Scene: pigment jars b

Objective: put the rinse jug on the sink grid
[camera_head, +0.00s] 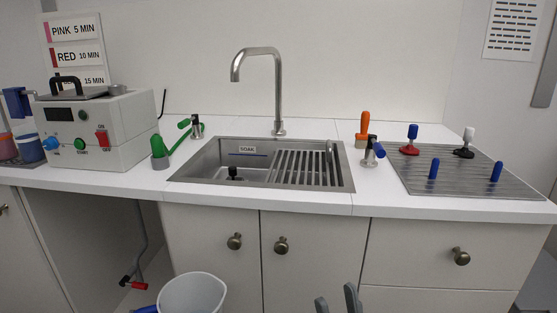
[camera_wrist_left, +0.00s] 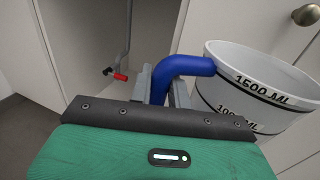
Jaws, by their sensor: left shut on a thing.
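The rinse jug (camera_head: 192,293) is a white-grey jug with a blue handle, low in front of the cabinets at the bottom of the head view. The left wrist view shows it at the right (camera_wrist_left: 262,85), with black volume markings. My left gripper (camera_wrist_left: 162,88) is shut on the jug's blue handle. The sink grid (camera_head: 301,168) is a set of metal bars over the right part of the sink (camera_head: 215,165); it is bare. My right gripper (camera_head: 338,302) shows only its two fingertips at the bottom edge, apart, with nothing visible between them.
A tall faucet (camera_head: 278,90) stands behind the sink. A black plug (camera_head: 233,173) is in the left basin. A green brush (camera_head: 160,148) stands left, an orange-handled tool (camera_head: 364,124) right. A grey mat (camera_head: 470,183) holds several small handled items. A white machine (camera_head: 95,130) stands left.

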